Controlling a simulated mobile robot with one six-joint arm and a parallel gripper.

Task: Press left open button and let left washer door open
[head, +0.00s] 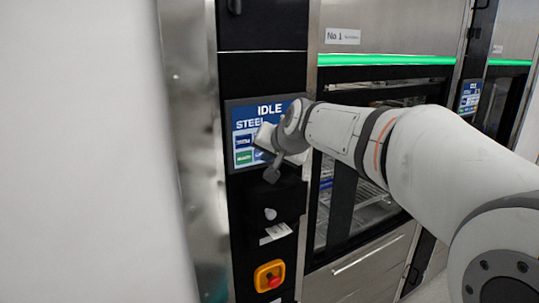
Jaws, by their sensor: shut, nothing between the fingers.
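The left washer's touchscreen (242,122) is lit blue and reads "IDLE", with coloured buttons below; my wrist covers its right part. I cannot tell which button is the open button. My gripper (271,173) is at the lower right of the screen, shut and empty, partly hidden by my wrist. I cannot tell whether it touches the panel. The left washer door (340,205), with a dark frame and glass, stands right of the panel and looks closed, partly behind my arm. Racks show through the glass.
An orange emergency stop (269,275) with a red knob sits low on the black panel. A grey knob (270,213) is above it. A green light strip (385,59) runs above the door. A second washer's screen (470,97) is at right. A pale surface fills the left.

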